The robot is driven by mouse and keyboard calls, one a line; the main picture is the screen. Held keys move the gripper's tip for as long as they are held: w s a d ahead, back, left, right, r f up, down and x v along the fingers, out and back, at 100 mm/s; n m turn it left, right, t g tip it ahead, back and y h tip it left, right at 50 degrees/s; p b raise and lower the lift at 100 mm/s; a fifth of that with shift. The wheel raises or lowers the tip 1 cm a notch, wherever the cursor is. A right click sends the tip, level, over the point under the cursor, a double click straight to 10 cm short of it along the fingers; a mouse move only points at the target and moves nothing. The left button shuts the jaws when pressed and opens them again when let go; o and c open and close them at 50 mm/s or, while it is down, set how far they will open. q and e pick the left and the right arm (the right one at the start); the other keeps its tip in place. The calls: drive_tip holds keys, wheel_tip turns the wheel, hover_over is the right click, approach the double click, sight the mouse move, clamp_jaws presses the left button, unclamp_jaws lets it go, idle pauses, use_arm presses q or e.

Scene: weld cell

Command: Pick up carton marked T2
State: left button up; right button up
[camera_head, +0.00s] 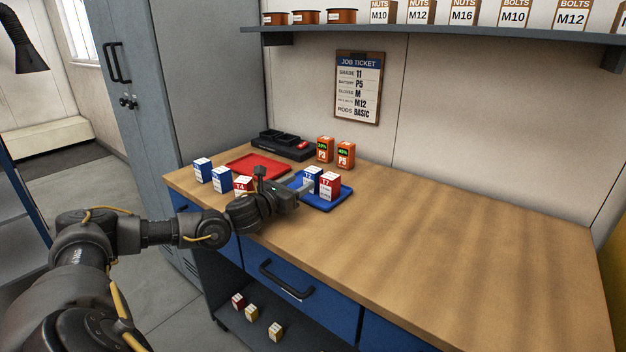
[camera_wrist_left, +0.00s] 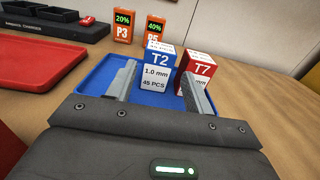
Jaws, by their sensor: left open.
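The carton marked T2 (camera_wrist_left: 158,72) is a blue and white box standing upright on the blue tray (camera_wrist_left: 93,84). In the head view the T2 carton (camera_head: 311,174) stands behind my left gripper, partly hidden by it. My left gripper (camera_wrist_left: 157,90) is open, with one finger on each side of the T2 carton's near part. I cannot tell whether the fingers touch it. In the head view the left gripper (camera_head: 303,190) reaches over the tray's left edge. A red and white carton marked T7 (camera_wrist_left: 198,70) stands close to the right of T2, beside the right finger.
A red tray (camera_head: 257,167) lies left of the blue tray. Blue cartons (camera_head: 202,170) and a red T4 carton (camera_head: 243,185) stand by the front edge. Orange batteries (camera_head: 345,154) and a black charger (camera_head: 284,145) are behind. The bench's right side is clear.

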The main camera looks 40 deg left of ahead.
sight(308, 177)
use_arm(q)
drive_tip(key=w+p, duration=0.1)
drive_tip(key=w, duration=0.2)
drive_tip(key=shift+w+a+r, duration=0.1)
drive_tip(key=shift+w, duration=0.7)
drive_tip(key=c, duration=0.8)
use_arm(e)
drive_tip(key=s, duration=0.1)
drive_tip(key=s+d, duration=0.1)
drive_tip(key=s, duration=0.1)
drive_tip(key=shift+s+d+f, duration=0.1)
drive_tip(key=shift+s+d, duration=0.1)
drive_tip(key=shift+d, duration=0.1)
